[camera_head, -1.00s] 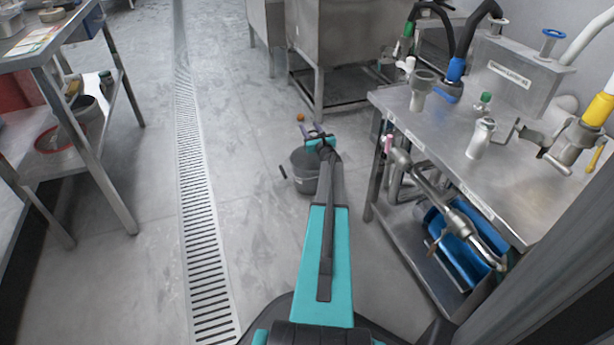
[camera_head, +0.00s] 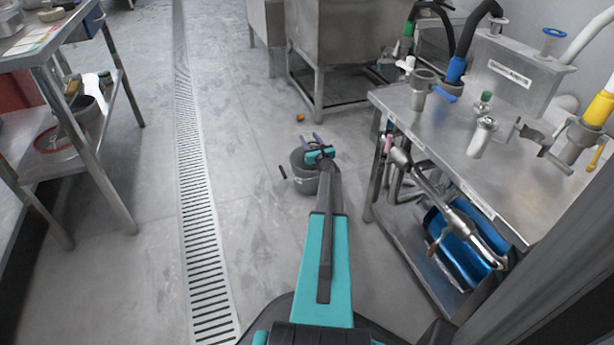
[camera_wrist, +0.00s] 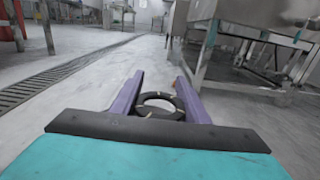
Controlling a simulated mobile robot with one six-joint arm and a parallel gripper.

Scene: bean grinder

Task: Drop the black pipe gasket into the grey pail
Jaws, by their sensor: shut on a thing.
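The gasket is too small to make out in the head view. The pail is not recognisable in the wrist view.
A steel table (camera_head: 468,185) with valves and hoses stands to the right. A steel shelf unit (camera_head: 118,165) stands at the left. A floor drain grate (camera_head: 200,220) runs between.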

